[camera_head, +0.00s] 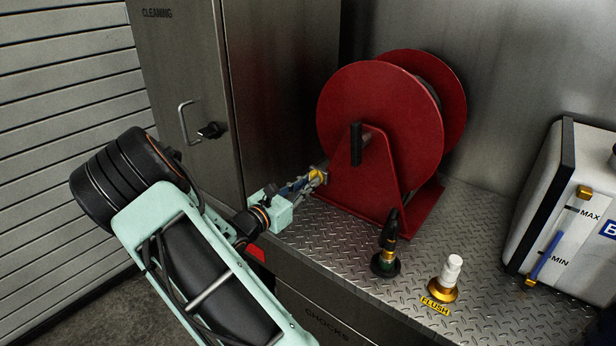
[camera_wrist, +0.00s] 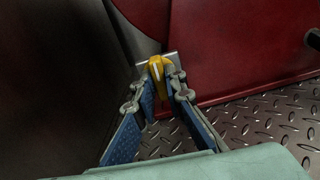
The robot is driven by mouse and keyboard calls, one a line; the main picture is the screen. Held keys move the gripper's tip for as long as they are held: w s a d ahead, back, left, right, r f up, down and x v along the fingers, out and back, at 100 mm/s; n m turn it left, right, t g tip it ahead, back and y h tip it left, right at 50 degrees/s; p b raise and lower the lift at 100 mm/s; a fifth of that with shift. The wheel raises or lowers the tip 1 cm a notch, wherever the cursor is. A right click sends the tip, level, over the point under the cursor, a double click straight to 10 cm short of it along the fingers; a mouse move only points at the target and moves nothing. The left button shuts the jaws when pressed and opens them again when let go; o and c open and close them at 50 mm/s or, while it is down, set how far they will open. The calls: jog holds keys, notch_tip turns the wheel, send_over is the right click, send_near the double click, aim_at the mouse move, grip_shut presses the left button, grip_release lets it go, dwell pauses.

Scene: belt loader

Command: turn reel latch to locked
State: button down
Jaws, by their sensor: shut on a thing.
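The red hose reel (camera_head: 380,125) stands on the diamond-plate deck, with a black crank handle on its face. The reel latch is a small yellow knob (camera_wrist: 157,70) with a white line on it, on a grey plate low at the reel stand's left edge. It also shows in the head view (camera_head: 318,174), partly covered. My gripper (camera_head: 313,180) reaches it from the left. In the wrist view my gripper (camera_wrist: 161,88) is shut on the yellow knob, its fingertips at both sides of it.
A grey cabinet (camera_head: 185,80) marked CLEANING stands close to the left of my gripper. A black nozzle (camera_head: 388,240) and a white-topped FLUSH valve (camera_head: 447,275) stand on the deck in front. A white tank (camera_head: 560,200) is at the right.

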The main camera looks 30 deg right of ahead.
jog(key=shift+n, duration=0.3)
dwell(0.4)
jog(key=c, duration=2)
grip_release()
jog(key=shift+a, duration=0.1)
jog(key=v, duration=1.2)
jog(key=shift+s, duration=0.1)
